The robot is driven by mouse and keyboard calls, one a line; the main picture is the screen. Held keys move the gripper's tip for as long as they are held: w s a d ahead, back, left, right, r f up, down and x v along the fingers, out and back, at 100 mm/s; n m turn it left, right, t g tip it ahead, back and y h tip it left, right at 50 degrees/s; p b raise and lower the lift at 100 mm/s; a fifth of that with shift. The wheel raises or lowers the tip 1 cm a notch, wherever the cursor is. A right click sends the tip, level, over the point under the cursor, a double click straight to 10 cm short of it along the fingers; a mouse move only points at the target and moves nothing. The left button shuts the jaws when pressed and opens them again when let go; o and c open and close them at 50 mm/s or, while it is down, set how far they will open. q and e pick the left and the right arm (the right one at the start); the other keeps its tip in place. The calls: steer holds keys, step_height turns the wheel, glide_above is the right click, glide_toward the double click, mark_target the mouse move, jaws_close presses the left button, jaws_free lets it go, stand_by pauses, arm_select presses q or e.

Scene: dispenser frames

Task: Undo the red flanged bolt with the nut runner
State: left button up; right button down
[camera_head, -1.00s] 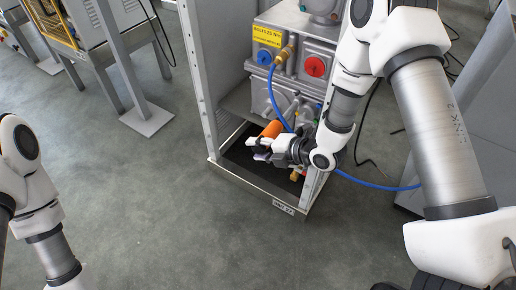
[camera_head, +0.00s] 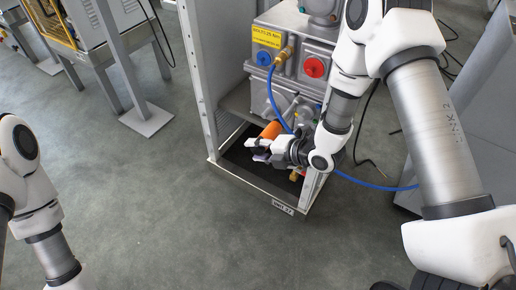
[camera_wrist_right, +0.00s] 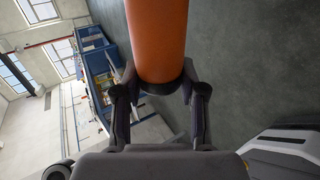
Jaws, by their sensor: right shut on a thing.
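The red flanged bolt (camera_head: 314,67) sits on the front of the grey machine housing, right of a blue round part (camera_head: 264,58). The nut runner is an orange cylinder (camera_head: 271,129) low in the frame, below the housing. My right gripper (camera_head: 258,150) is at its near end, well below the red bolt. In the right wrist view the gripper (camera_wrist_right: 160,82) is shut around the dark lower end of the orange body (camera_wrist_right: 158,38). The runner's far end is out of that view. My left arm shows at the left edge, its gripper out of view.
Grey metal posts (camera_head: 203,80) and a tray edge (camera_head: 245,190) enclose the bay. Open floor (camera_head: 150,200) lies to the left.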

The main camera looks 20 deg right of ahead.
stand_by(0.5)
steer(key=s+a, duration=0.4)
steer(key=a, duration=0.1)
steer(key=shift+s+a+b, duration=0.15)
steer(key=shift+a+b, duration=0.15)
steer(key=shift+b, duration=0.1)
